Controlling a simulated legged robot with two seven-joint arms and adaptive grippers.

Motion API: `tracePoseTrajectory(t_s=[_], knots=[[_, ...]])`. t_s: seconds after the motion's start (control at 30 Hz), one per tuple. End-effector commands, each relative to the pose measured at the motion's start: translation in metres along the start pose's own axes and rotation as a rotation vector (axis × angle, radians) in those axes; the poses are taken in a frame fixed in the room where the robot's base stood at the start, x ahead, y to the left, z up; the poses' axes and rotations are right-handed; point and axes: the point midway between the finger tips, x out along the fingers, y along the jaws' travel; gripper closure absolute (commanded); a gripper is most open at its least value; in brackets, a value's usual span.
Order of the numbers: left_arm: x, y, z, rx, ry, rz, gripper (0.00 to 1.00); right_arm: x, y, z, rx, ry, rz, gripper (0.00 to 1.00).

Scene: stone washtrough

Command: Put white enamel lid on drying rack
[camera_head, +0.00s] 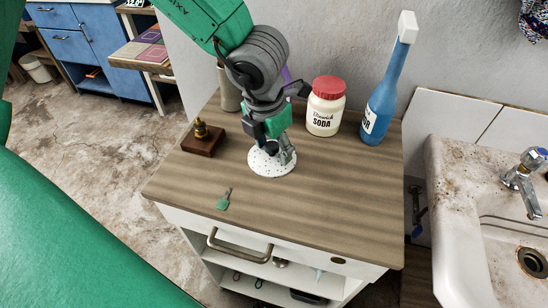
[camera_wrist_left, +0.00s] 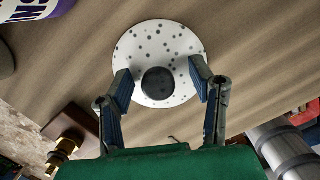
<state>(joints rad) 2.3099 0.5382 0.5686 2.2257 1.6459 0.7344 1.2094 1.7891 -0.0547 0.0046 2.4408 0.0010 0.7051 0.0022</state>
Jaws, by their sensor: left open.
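The white enamel lid (camera_head: 262,168) with dark speckles lies flat on the wooden cabinet top. In the left wrist view the lid (camera_wrist_left: 150,40) shows a round dark knob (camera_wrist_left: 158,83) at its middle. My left gripper (camera_head: 278,153) is right over the lid, pointing down. In the left wrist view its two fingers (camera_wrist_left: 161,80) are apart, one on each side of the knob, with visible gaps. Whether the fingertips touch the lid is unclear. My right gripper is not in view. I cannot make out a drying rack in either view.
A red-capped soda jar (camera_head: 325,108) and a tall blue bottle (camera_head: 384,105) stand right of my left arm. A brass piece on a wooden block (camera_head: 203,139) sits left. A small green tool (camera_head: 223,201) lies in front. A stone sink (camera_head: 468,250) is at right.

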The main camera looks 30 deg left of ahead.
Motion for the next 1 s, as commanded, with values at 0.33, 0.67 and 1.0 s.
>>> tracePoseTrajectory(t_s=[0.33, 0.67, 1.0], knots=[[0.000, 0.000, 0.001, 0.000, -0.002, 0.000, 1.00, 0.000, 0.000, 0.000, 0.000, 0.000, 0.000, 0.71], [-0.001, -0.001, 0.001, 0.000, -0.002, 0.000, 1.00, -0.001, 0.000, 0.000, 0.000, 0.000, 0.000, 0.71], [-0.059, 0.000, 0.010, -0.001, -0.007, -0.002, 1.00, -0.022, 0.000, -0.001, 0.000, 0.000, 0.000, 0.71]])
